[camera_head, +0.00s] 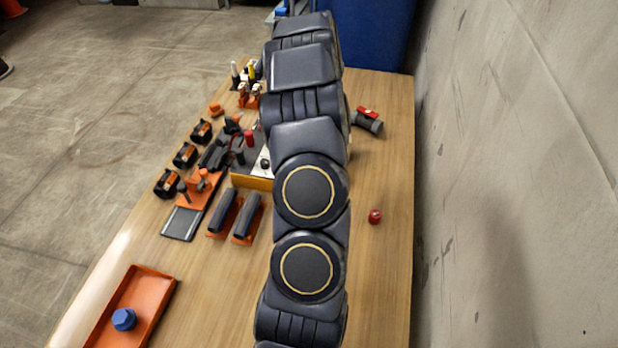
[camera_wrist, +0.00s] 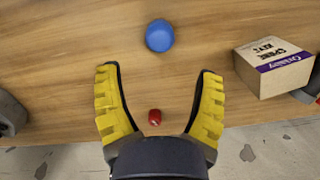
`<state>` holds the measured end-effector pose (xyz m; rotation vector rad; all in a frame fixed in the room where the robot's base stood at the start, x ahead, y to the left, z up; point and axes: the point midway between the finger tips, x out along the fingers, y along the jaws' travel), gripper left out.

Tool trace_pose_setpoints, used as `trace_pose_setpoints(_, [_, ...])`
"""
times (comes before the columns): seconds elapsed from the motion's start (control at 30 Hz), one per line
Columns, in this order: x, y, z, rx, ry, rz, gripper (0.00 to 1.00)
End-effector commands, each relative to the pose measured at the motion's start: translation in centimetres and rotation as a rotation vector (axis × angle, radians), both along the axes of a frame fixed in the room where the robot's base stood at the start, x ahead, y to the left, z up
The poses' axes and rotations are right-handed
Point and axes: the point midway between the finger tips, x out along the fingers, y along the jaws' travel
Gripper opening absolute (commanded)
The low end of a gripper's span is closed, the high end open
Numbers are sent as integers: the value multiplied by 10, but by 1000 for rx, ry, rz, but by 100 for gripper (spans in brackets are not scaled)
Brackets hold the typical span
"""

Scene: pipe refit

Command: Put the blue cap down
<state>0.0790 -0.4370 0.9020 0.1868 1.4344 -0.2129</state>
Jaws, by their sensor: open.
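A round blue cap (camera_wrist: 160,36) rests on the bare wooden table in the wrist view, beyond my fingertips and apart from them. My gripper (camera_wrist: 158,72) is open, its yellow-padded fingers spread with nothing held between them. In the head view this cap and my gripper are hidden behind my arm. Another blue piece, with a hex-shaped top (camera_head: 123,319), sits in the orange tray (camera_head: 160,292) at the lower left of the head view.
A small red piece (camera_wrist: 155,117) lies on the table between my fingers, near its edge; it also shows in the head view (camera_head: 375,216). A cardboard box (camera_wrist: 276,68) stands right of the blue cap. Tools and parts crowd the table's left side. A wall (camera_head: 520,150) borders the right.

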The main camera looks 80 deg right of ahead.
Motion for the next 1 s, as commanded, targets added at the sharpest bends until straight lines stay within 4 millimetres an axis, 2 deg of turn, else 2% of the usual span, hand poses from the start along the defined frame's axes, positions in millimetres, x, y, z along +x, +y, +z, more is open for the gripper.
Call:
trace_pose_setpoints(0.03, [-1, -1, 10, -5, 0, 0, 68])
trace_pose_setpoints(0.2, [-3, 1, 24, -1, 0, -1, 68])
trace_pose_setpoints(0.47, [-4, 1, 28, 1, 1, 1, 68])
trace_pose_setpoints(0.57, [6, 6, 34, -3, 5, 56, 68])
trace_pose_setpoints(0.63, [26, 18, 47, -8, 14, 168, 68])
trace_pose_setpoints(0.67, [37, 27, 53, -9, 17, 236, 68])
trace_pose_setpoints(0.77, [80, 68, 82, -17, 34, 544, 68])
trace_pose_setpoints(0.8, [97, 89, 96, -22, 40, 690, 68])
trace_pose_setpoints(0.9, [129, 149, 125, -26, 49, 1062, 68])
trace_pose_setpoints(0.97, [141, 187, 140, -23, 51, 1286, 68])
trace_pose_setpoints(1.0, [146, 213, 149, -25, 52, 1436, 68])
